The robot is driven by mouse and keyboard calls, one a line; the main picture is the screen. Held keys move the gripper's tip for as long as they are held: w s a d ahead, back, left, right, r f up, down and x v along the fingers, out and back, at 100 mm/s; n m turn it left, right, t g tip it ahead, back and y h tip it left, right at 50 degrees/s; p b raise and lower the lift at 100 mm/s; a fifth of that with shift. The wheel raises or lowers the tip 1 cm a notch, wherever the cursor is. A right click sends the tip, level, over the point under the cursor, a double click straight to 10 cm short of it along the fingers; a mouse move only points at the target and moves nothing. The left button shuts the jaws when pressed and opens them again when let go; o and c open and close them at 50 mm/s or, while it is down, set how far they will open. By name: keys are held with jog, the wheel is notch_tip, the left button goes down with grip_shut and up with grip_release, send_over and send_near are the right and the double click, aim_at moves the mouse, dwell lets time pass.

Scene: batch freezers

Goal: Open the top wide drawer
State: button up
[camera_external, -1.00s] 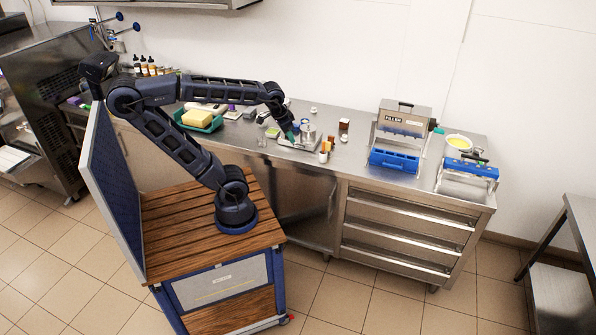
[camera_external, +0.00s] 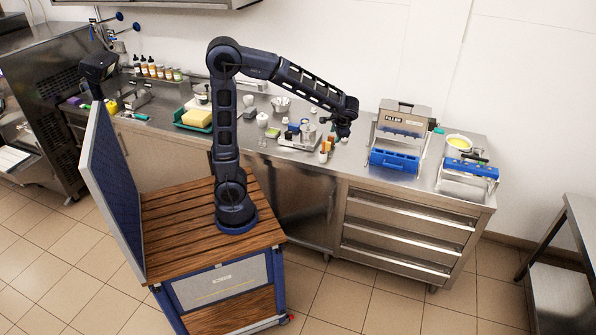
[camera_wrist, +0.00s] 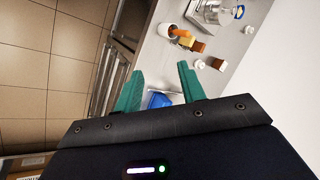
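The top wide drawer (camera_external: 404,206) is the uppermost of three steel drawer fronts at the right end of the counter, in the external view. It is shut, flush with the fronts below it. In the wrist view, part of the drawer stack (camera_wrist: 112,72) shows left of the counter edge, partly hidden behind a finger. My gripper (camera_external: 344,126) hangs above the counter, up and to the left of the drawer in the external view, apart from it. In the wrist view my gripper (camera_wrist: 160,72) has its two green fingers spread wide, with nothing between them.
A filler machine (camera_external: 402,120) with a blue front stands on the counter above the drawers. Cups and small jars stand around a metal tray (camera_external: 298,143) near my gripper. A steel table (camera_external: 570,255) stands at the right. The floor (camera_external: 385,300) before the drawers is clear.

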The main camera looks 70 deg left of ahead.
jog(key=w+d+f+m+t+y, duration=0.1)
jog(key=w+d+f+y, duration=0.2)
jog(key=w+d+f, duration=0.5)
jog(key=w+d+f+m+t+y, duration=0.25)
jog(key=w+d+f, duration=0.25)
jog(key=w+f, duration=0.65)
jog(key=m+t+y, duration=0.1)
jog(key=m+t, duration=0.4)
jog(key=t, duration=0.4)
send_near(409, 215)
jog(key=shift+n+g, duration=0.25)
jog(key=x, duration=1)
jog(key=shift+w+a+r, duration=0.15)
jog(key=shift+w, duration=0.1)
grip_shut()
